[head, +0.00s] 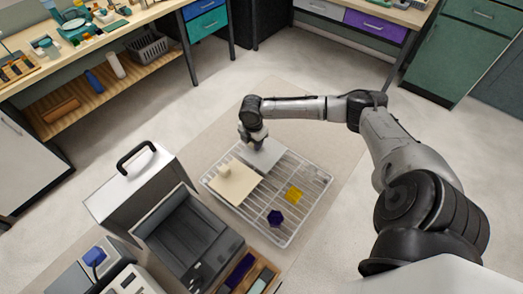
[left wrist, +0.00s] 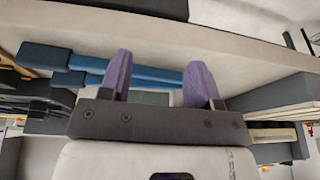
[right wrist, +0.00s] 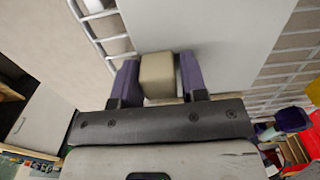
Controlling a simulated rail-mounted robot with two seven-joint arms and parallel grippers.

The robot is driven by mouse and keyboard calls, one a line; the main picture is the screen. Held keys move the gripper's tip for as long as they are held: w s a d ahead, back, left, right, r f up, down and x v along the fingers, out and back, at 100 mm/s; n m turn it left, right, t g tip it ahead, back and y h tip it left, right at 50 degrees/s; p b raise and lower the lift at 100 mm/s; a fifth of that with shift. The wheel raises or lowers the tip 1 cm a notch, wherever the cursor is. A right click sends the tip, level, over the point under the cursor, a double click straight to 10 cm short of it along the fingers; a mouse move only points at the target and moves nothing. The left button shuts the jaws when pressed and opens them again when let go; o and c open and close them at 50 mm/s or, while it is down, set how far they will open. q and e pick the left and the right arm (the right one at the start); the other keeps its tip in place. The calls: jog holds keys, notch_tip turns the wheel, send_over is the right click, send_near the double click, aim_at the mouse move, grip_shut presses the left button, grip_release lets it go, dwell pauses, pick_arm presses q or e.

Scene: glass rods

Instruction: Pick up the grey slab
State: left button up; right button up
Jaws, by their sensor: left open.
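The grey slab (head: 264,154) is at the far side of the white wire rack (head: 326,182). It also fills much of the right wrist view (right wrist: 220,35), with a beige block-shaped knob (right wrist: 157,76) on it. My right gripper (head: 252,142) is over the slab, pointing down; in the right wrist view its purple fingers (right wrist: 158,82) stand on either side of the knob, closed on it. I cannot tell whether the slab is clear of the rack. My left gripper (left wrist: 157,80) is open and empty; it is outside the head view.
A beige slab (head: 234,184) with a knob lies left of the grey one. A yellow piece (head: 294,194) and a dark purple piece (head: 275,217) are on the rack. Blue bars (left wrist: 140,72) lie beyond my left fingers.

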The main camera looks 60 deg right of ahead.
grip_shut()
jog(key=shift+r, duration=0.1)
